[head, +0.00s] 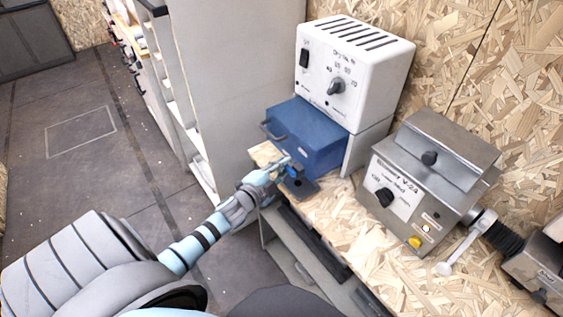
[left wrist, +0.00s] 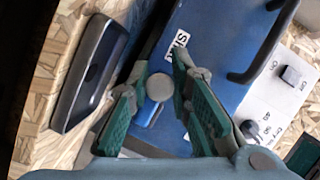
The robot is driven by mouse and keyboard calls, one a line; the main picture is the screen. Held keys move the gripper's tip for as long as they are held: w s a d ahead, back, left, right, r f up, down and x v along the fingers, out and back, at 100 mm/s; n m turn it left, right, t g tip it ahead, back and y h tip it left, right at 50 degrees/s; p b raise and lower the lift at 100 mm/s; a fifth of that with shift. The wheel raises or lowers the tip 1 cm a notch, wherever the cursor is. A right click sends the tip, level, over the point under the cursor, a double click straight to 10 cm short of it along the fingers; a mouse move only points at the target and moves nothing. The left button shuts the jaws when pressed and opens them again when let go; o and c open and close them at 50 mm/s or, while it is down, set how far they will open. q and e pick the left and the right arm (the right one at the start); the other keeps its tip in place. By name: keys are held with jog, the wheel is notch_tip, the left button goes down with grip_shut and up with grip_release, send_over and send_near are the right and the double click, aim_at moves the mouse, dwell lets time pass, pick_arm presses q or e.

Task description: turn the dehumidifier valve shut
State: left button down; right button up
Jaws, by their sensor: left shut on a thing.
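The white dehumidifier (head: 352,65) with a dial stands at the back of the bench. Below it is a blue tank (head: 312,136) with a front handle. The valve, with a round grey hub and blue lever (left wrist: 147,114), is at the tank's front; a small blue part of it (head: 293,172) shows in the head view. A white label (left wrist: 177,45), partly readable as "SHU", is beside it. My left gripper (head: 287,166) is at the valve. In the left wrist view its green-padded fingers (left wrist: 162,92) are either side of the lever, shut on it. My right gripper is out of view.
A small dark tray (head: 302,188) lies close to my left gripper; it also shows in the left wrist view (left wrist: 92,72). A grey metal box (head: 425,170) with a dial stands to the right. A tall grey panel (head: 235,80) rises behind on the left.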

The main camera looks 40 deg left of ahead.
pick_arm(q)
jog(key=c, duration=1.7)
grip_release()
jog(key=shift+d, duration=0.1)
